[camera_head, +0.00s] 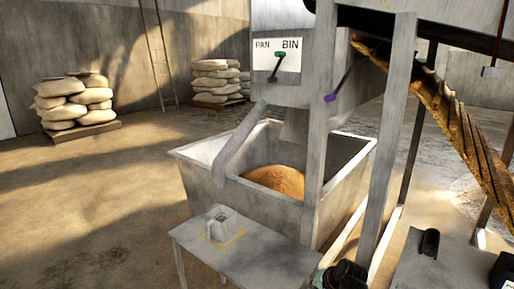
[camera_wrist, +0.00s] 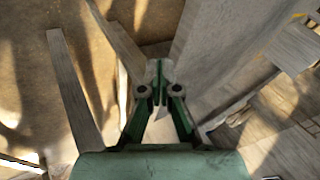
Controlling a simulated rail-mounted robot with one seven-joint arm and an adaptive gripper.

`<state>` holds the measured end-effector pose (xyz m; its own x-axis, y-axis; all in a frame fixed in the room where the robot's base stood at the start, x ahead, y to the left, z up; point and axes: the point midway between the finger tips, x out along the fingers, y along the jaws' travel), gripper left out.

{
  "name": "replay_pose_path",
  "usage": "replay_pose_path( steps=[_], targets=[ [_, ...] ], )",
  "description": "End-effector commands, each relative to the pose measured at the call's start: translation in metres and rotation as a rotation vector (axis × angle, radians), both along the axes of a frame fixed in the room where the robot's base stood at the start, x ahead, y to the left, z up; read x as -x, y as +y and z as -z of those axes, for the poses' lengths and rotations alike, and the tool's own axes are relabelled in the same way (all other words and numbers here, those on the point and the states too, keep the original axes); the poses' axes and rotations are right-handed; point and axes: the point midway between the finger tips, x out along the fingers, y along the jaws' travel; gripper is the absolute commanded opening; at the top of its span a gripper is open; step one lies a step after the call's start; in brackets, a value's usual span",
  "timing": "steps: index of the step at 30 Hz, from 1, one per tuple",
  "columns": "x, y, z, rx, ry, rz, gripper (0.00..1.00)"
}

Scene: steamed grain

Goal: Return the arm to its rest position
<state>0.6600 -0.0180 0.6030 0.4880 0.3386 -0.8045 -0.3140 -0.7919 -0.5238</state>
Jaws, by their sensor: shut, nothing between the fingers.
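My gripper (camera_wrist: 158,75) shows in the wrist view with its green fingers together and nothing between them. It points down past grey posts and a pale, sloping panel, with sunlit floor beyond. It touches nothing that I can make out. In the head view, a dark shape at the bottom edge right of centre may be part of my arm, but the fingers cannot be made out there.
A grey bin (camera_head: 335,205) holds a brown grain heap (camera_head: 275,181). In front stands a small table (camera_head: 255,262) with a square grey container (camera_head: 220,225). A green-knobbed lever (camera_head: 280,57) is on the PAN/BIN sign (camera_head: 263,50); a purple-ended lever (camera_head: 331,98) is nearby.

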Motion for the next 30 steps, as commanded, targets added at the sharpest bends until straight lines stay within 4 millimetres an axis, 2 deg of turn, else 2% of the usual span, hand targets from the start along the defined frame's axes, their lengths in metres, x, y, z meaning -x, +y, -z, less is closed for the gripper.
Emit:
replay_pose_path(
  steps=[1,3,6,12,15,21,27,30],
  targets=[
    [0.02,0.003,0.03,0.029,0.067,-0.037,0.0],
    [0.045,0.006,0.065,0.067,0.15,-0.085,0.0],
    [0.083,0.008,0.11,0.116,0.267,-0.155,0.0],
    [0.165,0.011,0.184,0.195,0.494,-0.289,0.0],
    [0.209,0.011,0.214,0.227,0.603,-0.351,0.0],
    [0.294,0.01,0.26,0.275,0.805,-0.46,0.0],
    [0.373,0.01,0.293,0.304,0.972,-0.54,0.0],
    [0.405,0.011,0.305,0.306,1.028,-0.567,0.0]
  ],
)
